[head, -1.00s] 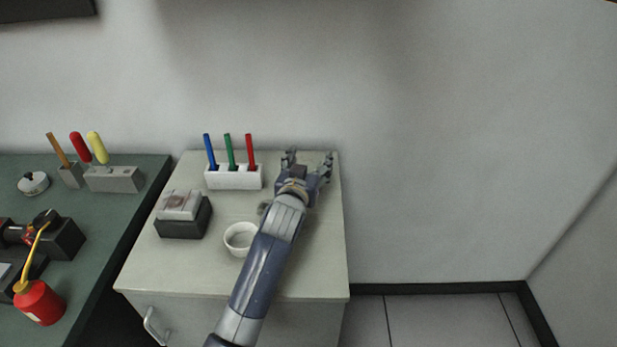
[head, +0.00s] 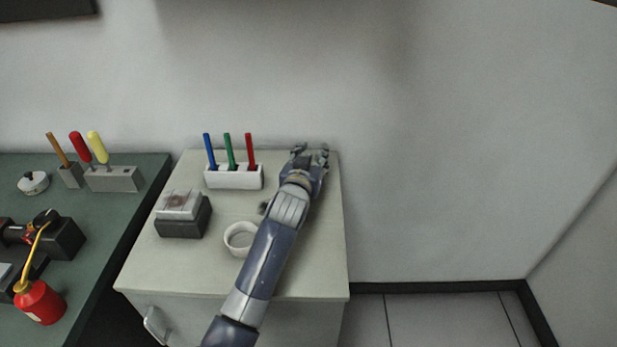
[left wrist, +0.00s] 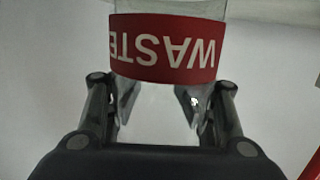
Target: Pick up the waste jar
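The waste jar (left wrist: 165,48) is clear glass with a red label reading WASTE, upside down in the left wrist view. My left gripper (head: 310,150) is at the back right corner of the pale cabinet top. My right gripper is not in view.
On the cabinet (head: 305,278) stand a white holder (head: 234,178) with blue, green and red pens, a dark box (head: 183,222) with a pale block on top, and a white cup (head: 238,238) beside my forearm. A green bench (head: 150,190) with tools is left. The wall is close behind.

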